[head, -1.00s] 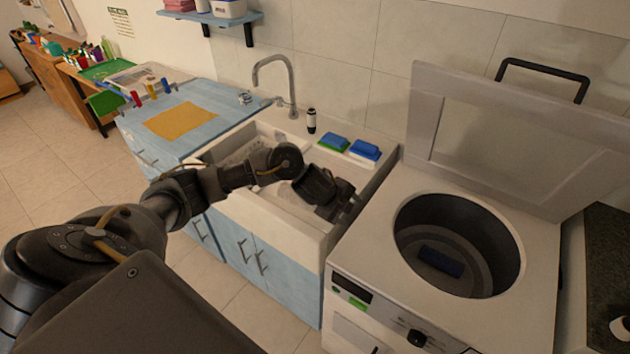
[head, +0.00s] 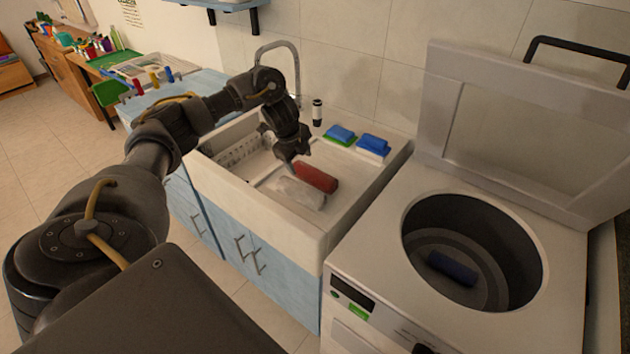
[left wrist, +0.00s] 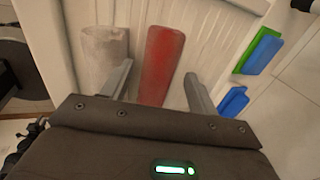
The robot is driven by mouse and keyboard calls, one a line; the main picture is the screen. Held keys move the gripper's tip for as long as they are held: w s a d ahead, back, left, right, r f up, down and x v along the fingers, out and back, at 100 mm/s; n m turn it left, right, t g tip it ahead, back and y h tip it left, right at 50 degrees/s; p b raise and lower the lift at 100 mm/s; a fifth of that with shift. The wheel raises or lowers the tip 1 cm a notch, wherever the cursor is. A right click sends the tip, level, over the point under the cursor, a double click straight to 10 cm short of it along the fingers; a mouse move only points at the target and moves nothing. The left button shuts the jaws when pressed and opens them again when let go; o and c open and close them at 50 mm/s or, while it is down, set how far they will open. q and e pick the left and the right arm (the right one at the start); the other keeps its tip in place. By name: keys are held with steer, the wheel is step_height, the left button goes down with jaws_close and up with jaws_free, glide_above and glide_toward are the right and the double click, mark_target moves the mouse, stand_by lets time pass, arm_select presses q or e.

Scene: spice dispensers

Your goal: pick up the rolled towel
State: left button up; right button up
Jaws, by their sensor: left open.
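A red rolled towel (head: 316,177) lies in the white sink (head: 345,215), and a pale grey rolled towel (head: 300,193) lies beside it, nearer the sink's front. A dark blue roll (head: 452,268) lies inside the round drum of the top-loading machine. My left gripper (head: 294,160) is over the sink by the left end of the red towel, open. In the left wrist view the red towel (left wrist: 162,55) lies between the lines of the two fingers (left wrist: 160,90), and the grey towel (left wrist: 105,50) is left of it. Contact cannot be told. My right gripper is out of view.
The tap (head: 297,75) rises at the sink's back. Blue sponges (head: 372,145) and a small dark bottle (head: 317,112) stand on the back ledge. The machine's raised lid (head: 540,130) stands at the right. The sink's right part is clear.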

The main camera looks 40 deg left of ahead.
mark_target(304, 168)
arm_select(q)
steer(key=shift+w+f, duration=0.2)
steer(key=shift+f, duration=0.25)
steer(key=shift+w+d+f, duration=0.1)
steer(key=shift+f, duration=0.15)
steer(key=p+x, duration=0.1)
steer(key=x, duration=0.2)
steer(key=shift+w+d+f, duration=0.1)
steer(key=shift+w+f, duration=0.1)
steer(key=shift+f, duration=0.15)
steer(key=shift+w+f, duration=0.15)
steer(key=shift+f, duration=0.25)
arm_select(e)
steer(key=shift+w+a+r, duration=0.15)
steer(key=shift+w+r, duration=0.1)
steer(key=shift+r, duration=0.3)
arm_select(q)
steer(key=c, duration=0.9)
